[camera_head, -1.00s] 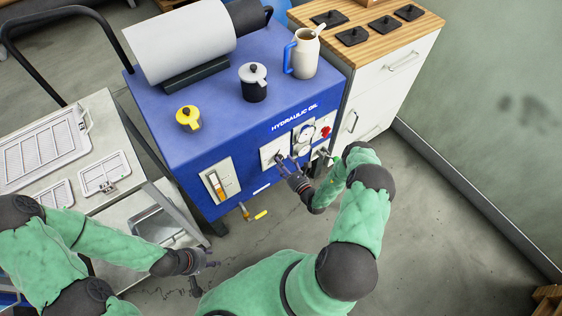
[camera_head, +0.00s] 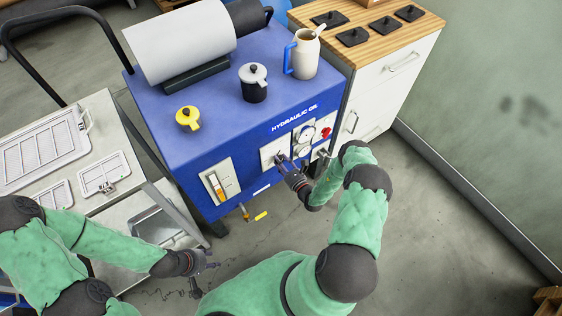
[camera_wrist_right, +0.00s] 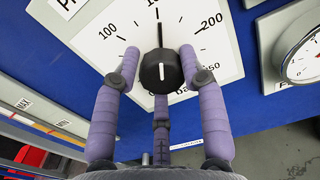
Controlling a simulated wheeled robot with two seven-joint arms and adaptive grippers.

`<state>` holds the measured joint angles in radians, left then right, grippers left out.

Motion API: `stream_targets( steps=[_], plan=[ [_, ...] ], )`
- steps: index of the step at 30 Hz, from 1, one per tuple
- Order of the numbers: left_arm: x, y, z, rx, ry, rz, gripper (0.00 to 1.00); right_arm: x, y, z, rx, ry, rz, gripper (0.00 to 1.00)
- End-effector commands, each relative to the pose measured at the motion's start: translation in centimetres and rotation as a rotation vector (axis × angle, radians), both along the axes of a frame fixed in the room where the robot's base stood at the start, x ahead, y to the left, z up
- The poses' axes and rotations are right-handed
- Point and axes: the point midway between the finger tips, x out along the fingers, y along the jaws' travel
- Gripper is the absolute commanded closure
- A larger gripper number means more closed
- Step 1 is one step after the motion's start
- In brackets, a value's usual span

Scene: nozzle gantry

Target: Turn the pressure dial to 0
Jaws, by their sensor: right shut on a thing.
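The pressure dial is a black knob (camera_wrist_right: 158,72) on a white square scale plate (camera_wrist_right: 225,60), seen close in the right wrist view. The plate reads 100 at left, 200 at upper right and a partly hidden 50 at lower right. The knob's white line and a black pointer line point up between 100 and 200. My right gripper (camera_wrist_right: 159,54) is shut on the knob, its purple fingers around it. In the head view, my right gripper (camera_head: 284,163) is at this plate on the blue machine's front (camera_head: 225,150). My left gripper (camera_head: 206,265) is open and empty, low at left.
A gauge (camera_wrist_right: 300,58) sits right of the plate, and a level panel (camera_head: 218,183) left of it. On the machine top stand a yellow pot (camera_head: 188,118), a dark pot (camera_head: 254,84) and a pitcher (camera_head: 303,54). A cart (camera_head: 125,155) stands left, a cabinet (camera_head: 385,75) right.

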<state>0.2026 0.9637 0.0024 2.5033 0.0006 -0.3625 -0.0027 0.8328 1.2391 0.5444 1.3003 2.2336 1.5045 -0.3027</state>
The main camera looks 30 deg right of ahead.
Motion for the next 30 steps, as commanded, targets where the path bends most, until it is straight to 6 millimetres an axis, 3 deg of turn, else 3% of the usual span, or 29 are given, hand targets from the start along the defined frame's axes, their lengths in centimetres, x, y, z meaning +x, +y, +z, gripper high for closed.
stream_targets(
  steps=[19, 30],
  plan=[
    [0.0, 0.0, 0.06, 0.0, 0.0, 0.0, 0.6, 0.28, -0.34, 0.5, -0.061, -0.018, -0.003, 0.91],
    [0.0, 0.0, 0.18, 0.0, 0.0, 0.0, 0.6, 0.36, -0.33, 0.63, -0.313, -0.041, -0.004, 0.91]
  ],
)
